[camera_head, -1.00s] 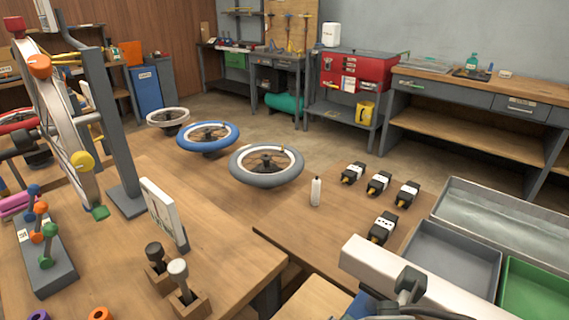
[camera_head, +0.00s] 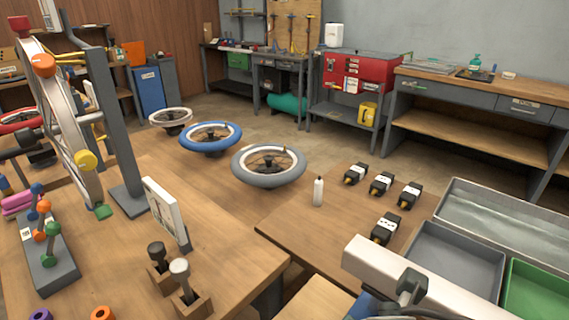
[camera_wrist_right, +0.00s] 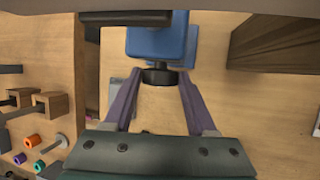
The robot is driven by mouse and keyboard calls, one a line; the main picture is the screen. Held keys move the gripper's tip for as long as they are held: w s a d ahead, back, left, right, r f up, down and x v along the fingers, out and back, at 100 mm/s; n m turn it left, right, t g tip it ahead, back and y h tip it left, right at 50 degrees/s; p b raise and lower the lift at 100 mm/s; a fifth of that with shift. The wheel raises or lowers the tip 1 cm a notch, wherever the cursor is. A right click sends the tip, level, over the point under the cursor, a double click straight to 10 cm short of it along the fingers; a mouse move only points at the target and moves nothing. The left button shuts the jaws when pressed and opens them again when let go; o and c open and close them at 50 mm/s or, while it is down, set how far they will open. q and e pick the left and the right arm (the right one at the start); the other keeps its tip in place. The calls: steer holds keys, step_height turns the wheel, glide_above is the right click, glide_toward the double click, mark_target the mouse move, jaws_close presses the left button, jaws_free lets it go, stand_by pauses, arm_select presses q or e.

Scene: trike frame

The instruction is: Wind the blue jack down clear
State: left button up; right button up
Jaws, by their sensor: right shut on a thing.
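The blue jack (camera_wrist_right: 158,42) shows at the top of the right wrist view, with a dark round knob (camera_wrist_right: 160,77) on its near side. My right gripper (camera_wrist_right: 160,80) has its two purple fingers on either side of this knob and is shut on it. My left gripper is in neither current view.
A pale bar (camera_head: 430,283) crosses the lower right of the head view, beside grey (camera_head: 455,262) and green (camera_head: 537,292) trays. Several black boxes (camera_head: 381,184) and a white bottle (camera_head: 318,192) stand on the table.

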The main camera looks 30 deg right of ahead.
steer(key=shift+c, duration=0.7)
steer(key=shift+w+a+r+g+h+p, duration=0.1)
steer(key=shift+w+g+h+p, duration=0.15)
steer(key=shift+g+p, duration=0.4)
steer(key=shift+w+a+n+g+h, duration=0.1)
steer(key=shift+n+g+h, duration=0.25)
steer(key=shift+g, duration=0.4)
steer(key=shift+w+f+g+h+b, duration=0.1)
steer(key=shift+f+g+h+b, duration=0.25)
steer(key=shift+g+b, duration=0.65)
steer(key=shift+w+r+n+g+h+b, duration=0.15)
steer(key=shift+n+g+h+b, duration=0.2)
steer(key=shift+g+b, duration=0.45)
